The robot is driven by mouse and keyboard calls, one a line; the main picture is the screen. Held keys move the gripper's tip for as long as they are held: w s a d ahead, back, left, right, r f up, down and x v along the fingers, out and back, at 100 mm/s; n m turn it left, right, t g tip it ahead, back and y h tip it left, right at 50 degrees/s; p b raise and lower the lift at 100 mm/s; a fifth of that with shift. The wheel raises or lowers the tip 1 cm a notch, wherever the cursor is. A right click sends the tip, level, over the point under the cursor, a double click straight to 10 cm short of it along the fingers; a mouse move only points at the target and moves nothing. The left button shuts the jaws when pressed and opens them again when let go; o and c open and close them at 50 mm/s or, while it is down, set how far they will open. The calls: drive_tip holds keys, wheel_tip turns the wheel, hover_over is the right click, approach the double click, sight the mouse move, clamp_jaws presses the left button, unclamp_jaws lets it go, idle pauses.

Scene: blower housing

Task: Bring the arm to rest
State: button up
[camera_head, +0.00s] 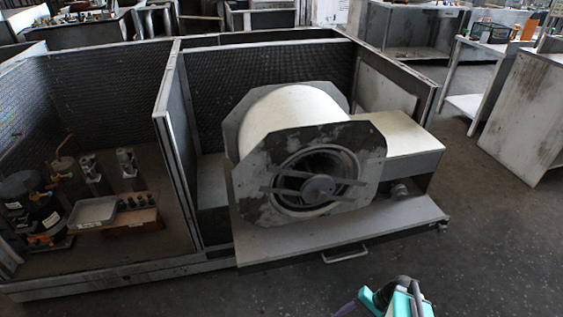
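Part of my arm, teal and dark grey (396,300), shows at the bottom edge, right of centre, over the floor. Its fingertips are not visible in this view, so I cannot see whether the gripper is open or holds anything. The blower housing (290,108), a white drum with a dark, worn front plate (256,186) and a round inlet with a hub, sits on a grey pull-out base (300,240). The visible arm part is in front of this base and apart from it in the picture.
The base has a front handle (345,254). A dark-walled open enclosure (174,130) surrounds the blower; its left bay holds bottles, cylinders and a grey tray (93,212). Worktables (525,115) stand at the right. The floor (490,240) at lower right is clear.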

drive_tip(key=s+a+r+n+g+h+p, duration=0.1)
drive_tip(key=s+a+n+g+h+p, duration=0.1)
drive_tip(key=s, duration=0.4)
drive_tip(key=s+a+r+n+g+h+p, duration=0.2)
drive_tip(key=s+a+n+h+p, duration=0.1)
drive_tip(key=s+n+h+p, duration=0.1)
drive_tip(key=shift+s+a+r+h+p, duration=0.2)
drive_tip(key=shift+s+h+p, duration=0.6)
drive_tip(key=shift+s+p, duration=0.4)
drive_tip(key=shift+w+f, duration=0.1)
drive_tip(key=shift+w, duration=0.1)
